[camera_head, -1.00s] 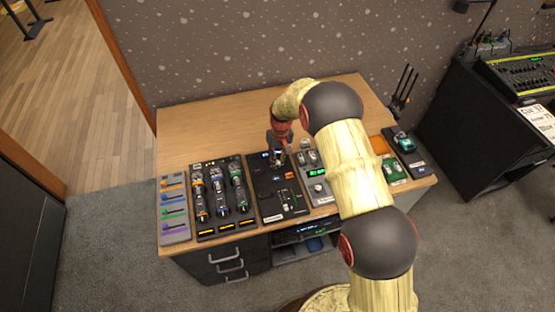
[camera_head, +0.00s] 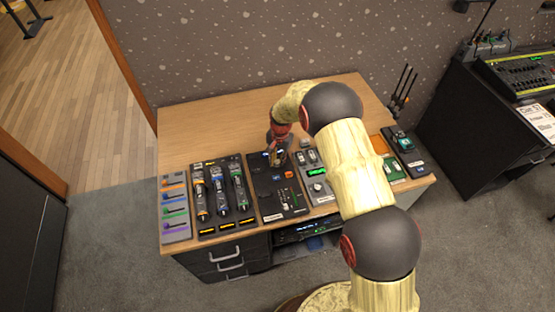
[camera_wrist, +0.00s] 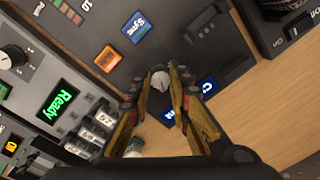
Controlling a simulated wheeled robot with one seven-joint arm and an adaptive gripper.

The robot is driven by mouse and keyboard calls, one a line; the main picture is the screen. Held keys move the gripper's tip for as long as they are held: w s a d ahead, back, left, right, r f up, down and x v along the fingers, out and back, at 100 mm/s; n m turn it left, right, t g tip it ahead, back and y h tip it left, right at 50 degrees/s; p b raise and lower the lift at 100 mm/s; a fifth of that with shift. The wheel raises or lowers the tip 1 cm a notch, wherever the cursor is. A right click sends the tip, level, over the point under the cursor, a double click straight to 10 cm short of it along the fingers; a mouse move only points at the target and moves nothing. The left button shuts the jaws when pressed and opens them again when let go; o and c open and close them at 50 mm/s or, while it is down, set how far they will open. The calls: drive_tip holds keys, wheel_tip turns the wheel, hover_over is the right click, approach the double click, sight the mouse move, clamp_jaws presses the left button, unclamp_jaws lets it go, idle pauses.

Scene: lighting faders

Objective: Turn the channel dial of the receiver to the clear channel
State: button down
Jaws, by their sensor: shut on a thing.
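The receiver is the black panel (camera_head: 268,185) on the wooden desk, with a blue Sync button (camera_wrist: 137,27) and an orange button (camera_wrist: 107,59) in the wrist view. Its channel dial (camera_wrist: 159,82) is a small pale grey knob by a blue label (camera_wrist: 208,87) that is partly hidden by a finger. My gripper (camera_wrist: 161,73) points at the panel and is shut on the dial, with one fingertip on each side. In the head view my gripper (camera_head: 278,156) is over the receiver's far end and hides the dial. I cannot read the dial's setting.
A grey unit (camera_wrist: 58,118) with a green "Ready" display (camera_wrist: 62,101) stands close beside the receiver. Fader panels (camera_head: 223,199) stand to the left, and further devices (camera_head: 404,151) to the right. The desk behind (camera_head: 205,125) is clear.

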drive_tip(key=shift+m, duration=0.4)
drive_tip(key=c, duration=1.6)
unclamp_jaws()
drive_tip(key=shift+c, duration=0.2)
wheel_tip(320, 180, up, 12)
drive_tip(key=shift+s+d, duration=0.15)
drive_tip(key=shift+d, duration=0.15)
